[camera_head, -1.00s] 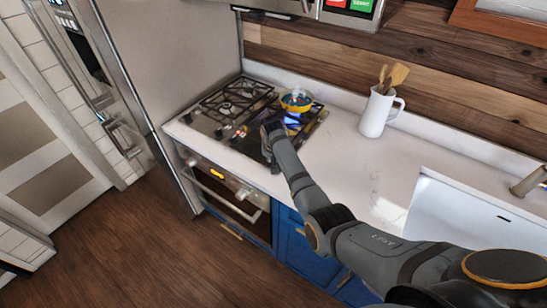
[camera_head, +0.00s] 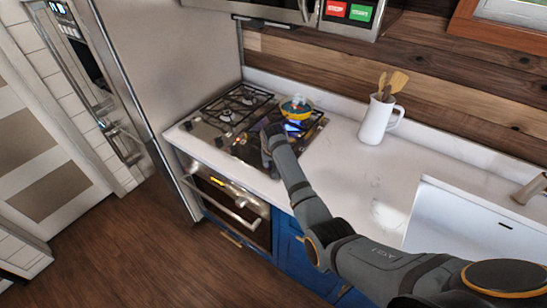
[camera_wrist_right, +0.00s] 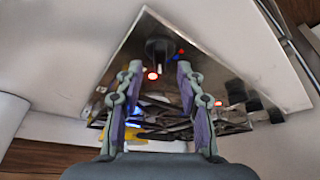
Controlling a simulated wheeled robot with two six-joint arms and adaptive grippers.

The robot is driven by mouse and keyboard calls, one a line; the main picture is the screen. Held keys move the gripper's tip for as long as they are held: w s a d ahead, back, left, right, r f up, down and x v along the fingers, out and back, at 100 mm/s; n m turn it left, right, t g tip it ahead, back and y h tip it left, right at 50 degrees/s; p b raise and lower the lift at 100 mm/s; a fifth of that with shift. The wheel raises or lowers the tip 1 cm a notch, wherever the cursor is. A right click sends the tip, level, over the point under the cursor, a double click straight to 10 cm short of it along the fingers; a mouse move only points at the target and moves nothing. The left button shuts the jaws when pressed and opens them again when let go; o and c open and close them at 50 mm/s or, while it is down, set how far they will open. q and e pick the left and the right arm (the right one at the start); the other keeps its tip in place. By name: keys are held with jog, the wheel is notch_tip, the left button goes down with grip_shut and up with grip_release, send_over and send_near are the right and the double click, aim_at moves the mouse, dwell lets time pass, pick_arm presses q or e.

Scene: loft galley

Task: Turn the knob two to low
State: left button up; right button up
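The cooktop (camera_head: 208,128) is set in the white counter, with small knobs (camera_head: 219,141) along its front edge. A black knob (camera_wrist_right: 158,48) with a pale pointer shows in the right wrist view, beside a red light (camera_wrist_right: 152,75). I cannot tell which number it bears. My right gripper (camera_wrist_right: 159,69) is open, with its two fingers apart and the knob just beyond and between the tips. I see no contact. My left gripper is not in view.
A yellow pan (camera_head: 296,109) sits on the back right burner, near a blue glow (camera_head: 292,127). A white jug (camera_head: 377,118) with wooden utensils stands on the counter. More black knobs (camera_wrist_right: 253,103) lie right in the wrist view. The oven handle (camera_head: 222,205) juts out below.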

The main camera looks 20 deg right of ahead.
jog(key=v, duration=0.9)
jog(key=shift+r, duration=0.2)
